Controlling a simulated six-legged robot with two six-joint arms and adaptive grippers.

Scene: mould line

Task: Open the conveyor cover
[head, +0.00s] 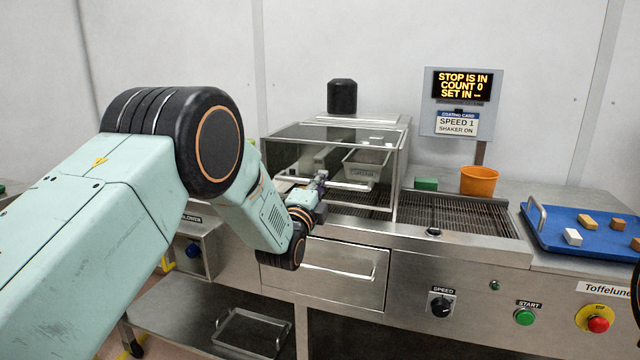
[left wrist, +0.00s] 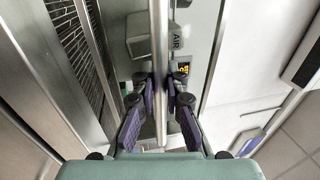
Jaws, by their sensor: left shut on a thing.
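The conveyor cover (head: 318,135) is a clear box with a metal frame, and it stands down over the left part of the belt. Its handle is a pale horizontal bar (head: 350,186) on the front face. My left gripper (head: 320,184) is at the bar's left part and shut on it. In the left wrist view the bar (left wrist: 160,40) runs between the dark finger pads of the gripper (left wrist: 165,88). My left wrist and forearm hide the cover's lower left side. My right gripper does not show.
A white bin (head: 364,168) shows behind the clear front. The open belt (head: 465,213) lies right of the cover, with an orange cup (head: 479,181) and a green block (head: 426,184) behind it. A blue tray (head: 560,243) with several blocks stands at the right. A drawer (head: 345,275) is below.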

